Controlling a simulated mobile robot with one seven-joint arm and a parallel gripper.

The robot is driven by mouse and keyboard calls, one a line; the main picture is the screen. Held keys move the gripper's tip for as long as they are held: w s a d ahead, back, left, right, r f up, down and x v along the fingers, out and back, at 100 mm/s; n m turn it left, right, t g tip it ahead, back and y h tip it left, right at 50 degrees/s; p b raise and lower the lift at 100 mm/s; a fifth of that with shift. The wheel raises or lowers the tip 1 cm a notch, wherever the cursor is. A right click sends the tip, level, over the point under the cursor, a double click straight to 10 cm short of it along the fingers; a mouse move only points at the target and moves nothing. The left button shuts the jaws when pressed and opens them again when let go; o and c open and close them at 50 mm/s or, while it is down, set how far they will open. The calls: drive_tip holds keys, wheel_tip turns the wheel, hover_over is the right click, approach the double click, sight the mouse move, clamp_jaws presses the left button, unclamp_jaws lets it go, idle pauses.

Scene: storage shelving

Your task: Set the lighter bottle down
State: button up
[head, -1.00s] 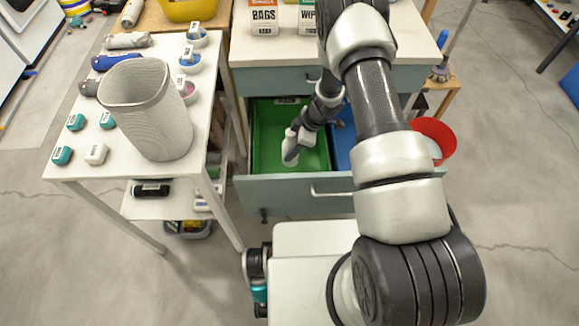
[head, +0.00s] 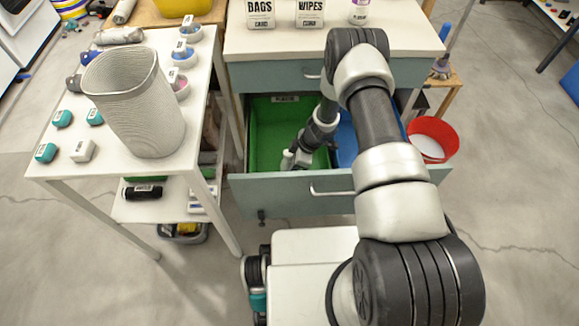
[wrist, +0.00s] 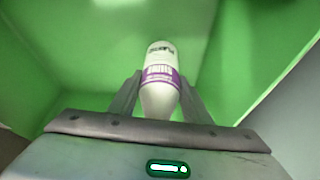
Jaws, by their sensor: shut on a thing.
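The white bottle with a purple label band (wrist: 160,72) is between the fingers of my gripper (wrist: 159,90) in the wrist view. My gripper is shut on it. In the head view my gripper (head: 291,159) reaches down into the green bin (head: 262,130) in the open drawer (head: 270,196). The drawer front and my arm hide much of the gripper and bottle there. Green bin walls surround the bottle in the wrist view; I cannot tell whether it touches the bin floor.
A blue bin (head: 346,140) sits right of the green one. A red bucket (head: 434,138) stands right of the drawer. On the counter are a BAGS box (head: 260,12), a WIPES box (head: 309,12) and a purple-labelled bottle (head: 359,11). A white table with a grey wastebasket (head: 130,100) stands left.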

drive_tip(key=shift+f, duration=0.1)
drive_tip(key=o, duration=1.1)
drive_tip(key=shift+c, duration=0.2)
drive_tip(key=shift+r, duration=0.4)
drive_tip(key=p+v, duration=0.2)
drive_tip(key=v, duration=0.9)
drive_tip(key=shift+d+r+p, duration=0.15)
drive_tip(key=shift+r+p, duration=0.1)
drive_tip(key=shift+p, duration=0.15)
